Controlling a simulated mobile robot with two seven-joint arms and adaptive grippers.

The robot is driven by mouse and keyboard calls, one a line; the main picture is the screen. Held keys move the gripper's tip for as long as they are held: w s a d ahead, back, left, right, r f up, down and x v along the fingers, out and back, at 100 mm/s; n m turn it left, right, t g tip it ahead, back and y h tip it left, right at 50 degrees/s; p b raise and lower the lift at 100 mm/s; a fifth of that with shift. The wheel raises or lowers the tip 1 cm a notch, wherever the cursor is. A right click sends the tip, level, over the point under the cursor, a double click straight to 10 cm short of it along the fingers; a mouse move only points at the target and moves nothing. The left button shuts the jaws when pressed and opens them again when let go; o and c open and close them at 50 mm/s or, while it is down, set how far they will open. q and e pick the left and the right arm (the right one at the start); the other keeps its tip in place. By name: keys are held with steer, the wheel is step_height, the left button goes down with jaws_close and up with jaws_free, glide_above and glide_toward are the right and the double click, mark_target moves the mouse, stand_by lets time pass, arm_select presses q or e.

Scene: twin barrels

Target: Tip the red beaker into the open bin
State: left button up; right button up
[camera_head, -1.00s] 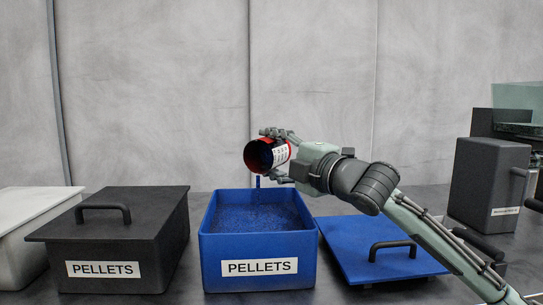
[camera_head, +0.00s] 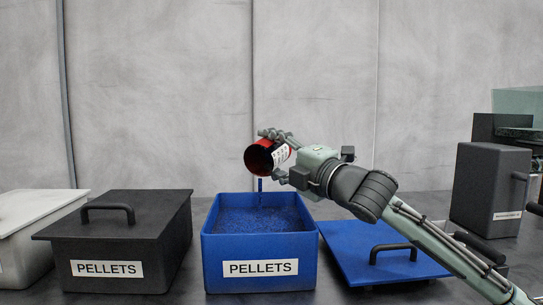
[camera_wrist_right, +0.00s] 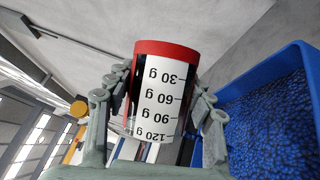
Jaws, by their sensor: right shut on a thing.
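The red beaker (camera_head: 262,157) is held tilted above the open blue bin, its mouth facing left and toward the head camera. A thin blue stream of pellets (camera_head: 260,185) falls from its rim. My right gripper (camera_head: 275,155) is shut on the beaker; in the right wrist view the fingers clasp both sides of the beaker (camera_wrist_right: 165,90), which has a white gram scale and a red rim. The open bin (camera_head: 212,262), labelled PELLETS, holds blue pellets (camera_head: 262,218), which also show in the right wrist view (camera_wrist_right: 270,130). My left gripper is not in view.
A lidded black bin (camera_head: 120,235) stands left of the blue bin, and a white bin (camera_head: 25,245) is further left. A blue lid (camera_head: 345,255) with a black handle lies to the right. A dark grey container (camera_head: 485,185) stands at the right.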

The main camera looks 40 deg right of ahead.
steer(key=shift+s+a+r+n+t+b, duration=0.1)
steer(key=shift+a+r+n+t+b, duration=0.1)
steer(key=shift+n, duration=0.25)
steer(key=shift+s+a+r+n+t+b, duration=0.1)
steer(key=shift+n+b, duration=0.1)
steer(key=shift+n, duration=0.25)
steer(key=shift+s+a+r+n+y, duration=0.1)
steer(key=shift+a+n+y, duration=0.05)
steer(key=shift+n+y, duration=0.3)
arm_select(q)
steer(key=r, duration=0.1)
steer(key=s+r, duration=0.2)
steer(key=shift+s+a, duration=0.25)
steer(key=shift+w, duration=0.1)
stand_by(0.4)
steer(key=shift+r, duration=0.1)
arm_select(e)
steer(key=shift+r, duration=0.1)
